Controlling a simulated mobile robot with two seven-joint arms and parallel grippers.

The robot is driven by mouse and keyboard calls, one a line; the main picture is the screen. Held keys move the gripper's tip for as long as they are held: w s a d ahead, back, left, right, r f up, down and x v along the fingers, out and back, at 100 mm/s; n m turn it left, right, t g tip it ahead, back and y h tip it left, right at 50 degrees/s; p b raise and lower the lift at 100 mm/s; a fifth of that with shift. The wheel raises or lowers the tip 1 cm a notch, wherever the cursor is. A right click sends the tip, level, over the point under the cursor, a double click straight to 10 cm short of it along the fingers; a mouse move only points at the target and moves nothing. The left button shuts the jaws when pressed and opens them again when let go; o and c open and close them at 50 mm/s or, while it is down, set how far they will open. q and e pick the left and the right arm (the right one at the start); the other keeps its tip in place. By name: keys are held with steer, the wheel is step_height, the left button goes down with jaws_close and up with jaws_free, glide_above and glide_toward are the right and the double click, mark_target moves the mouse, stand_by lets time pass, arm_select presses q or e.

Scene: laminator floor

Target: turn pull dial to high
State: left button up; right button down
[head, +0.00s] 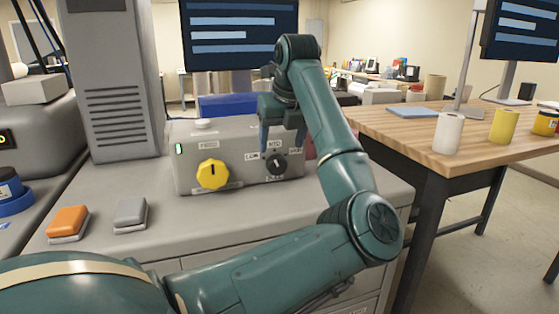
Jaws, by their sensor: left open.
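A grey control box (230,180) stands on the grey cabinet top. On its front, a small black dial (276,164) sits among white labels that seem to mark low, mid and high, with high at the right. The label below it is too small to read surely. Which label its pointer faces is hard to tell. My left gripper (282,140) is open, with its fingers pointing down in front of the box, around the upper part of the black dial in the picture. Whether they touch it cannot be told. My right gripper is out of view.
A larger yellow dial (212,174) sits left of the black one. Orange (68,223) and grey (131,214) blocks lie on the cabinet top (180,228). A wooden table (410,135) with rolls stands at the right. A monitor (240,35) is behind the box.

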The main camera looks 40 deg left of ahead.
mark_target(278, 162)
arm_select(q)
steer(key=p+x, duration=0.1)
steer(key=x, duration=0.6)
steer(key=shift+w+a+f, duration=0.1)
steer(key=shift+a+f, duration=0.05)
steer(key=shift+f, duration=0.05)
steer(key=shift+c, duration=0.3)
steer(key=c, duration=0.9)
